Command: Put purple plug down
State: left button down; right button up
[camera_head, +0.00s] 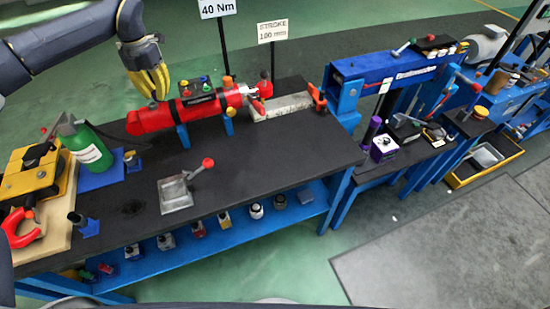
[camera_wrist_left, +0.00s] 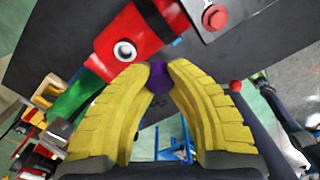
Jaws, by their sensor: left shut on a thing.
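My left gripper (camera_head: 160,96) has yellow ribbed fingers and hangs over the left part of the red cylinder (camera_head: 150,120) in the head view. In the left wrist view the fingers (camera_wrist_left: 160,68) are closed on the small dark purple plug (camera_wrist_left: 160,82), which shows between the fingertips. The red cylinder (camera_wrist_left: 130,42) lies just beyond the fingertips there, with a round port in its side. I cannot tell whether the plug touches it. The plug is hidden by the fingers in the head view. My right gripper is not in view.
Several coloured plugs (camera_head: 203,80) stand on top of the red cylinder. A metal tray (camera_head: 175,193) with a red-knobbed lever sits on the dark bench (camera_head: 270,165). A green bottle (camera_head: 85,148) stands at left. The bench's right half is mostly clear.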

pick_arm(q)
jog(key=s+d+f+m, duration=0.2)
jog(key=s+d+m, duration=0.7)
jog(key=m, duration=0.8)
jog(key=s+d+f+m, duration=0.2)
jog(key=s+d+m, duration=0.75)
jog(key=m, duration=0.65)
notch_tip(320, 180, up, 3)
jog(key=n, duration=1.3)
send_over(248, 167)
notch_tip(248, 167, down, 20)
jog(key=shift+r, duration=0.25)
jog(key=shift+f, duration=0.15)
jog(key=c, duration=1.4)
grip_release()
jog(key=shift+o, duration=0.2)
